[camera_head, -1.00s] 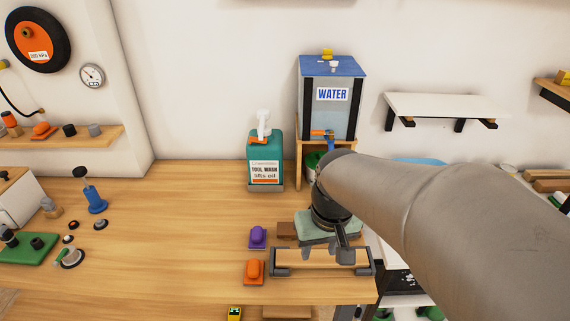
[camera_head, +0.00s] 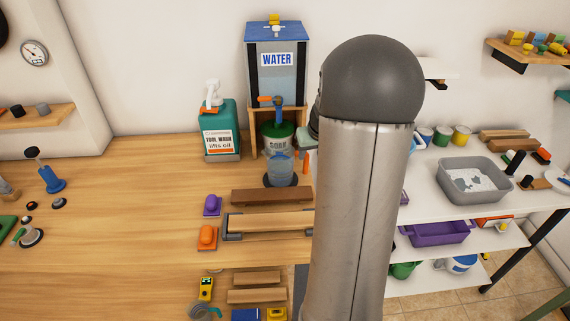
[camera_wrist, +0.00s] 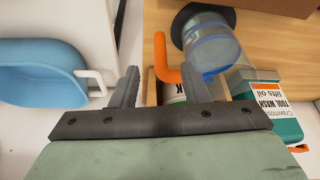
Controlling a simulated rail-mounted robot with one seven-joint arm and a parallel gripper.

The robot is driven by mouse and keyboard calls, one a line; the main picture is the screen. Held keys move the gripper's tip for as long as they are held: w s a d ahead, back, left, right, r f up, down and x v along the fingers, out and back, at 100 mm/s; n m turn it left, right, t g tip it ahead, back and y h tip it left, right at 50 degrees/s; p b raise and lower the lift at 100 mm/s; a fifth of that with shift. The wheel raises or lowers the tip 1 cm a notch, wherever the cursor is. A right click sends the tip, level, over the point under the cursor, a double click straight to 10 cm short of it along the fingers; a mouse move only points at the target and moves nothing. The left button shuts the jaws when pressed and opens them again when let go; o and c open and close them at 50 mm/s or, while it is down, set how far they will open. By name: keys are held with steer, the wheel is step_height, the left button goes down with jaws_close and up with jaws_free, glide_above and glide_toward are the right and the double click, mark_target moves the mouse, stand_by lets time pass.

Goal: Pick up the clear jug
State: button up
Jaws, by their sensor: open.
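The clear jug (camera_head: 279,166) stands upright on a dark round base under the water tank's tap, in front of a green-lidded container. Its orange handle (camera_head: 306,160) faces right. In the wrist view the clear jug (camera_wrist: 213,52) is at upper right, its orange handle (camera_wrist: 162,58) on its left side. My gripper (camera_wrist: 160,88) is open and empty; the handle shows between its two fingers in the picture, but I cannot tell the depth gap. In the head view my arm hides most of the gripper; only its green part (camera_head: 308,139) shows, right of the jug.
The water tank (camera_head: 277,75) stands behind the jug on a wooden stand. A tool wash bottle (camera_head: 219,132) is to the left. A light blue container (camera_wrist: 40,72) is at left in the wrist view. Wooden blocks (camera_head: 271,196) lie in front of the jug.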

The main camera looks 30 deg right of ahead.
mark_target(308, 161)
steer(key=shift+p+x, duration=0.5)
steer(key=shift+x, duration=3.05)
jaws_close()
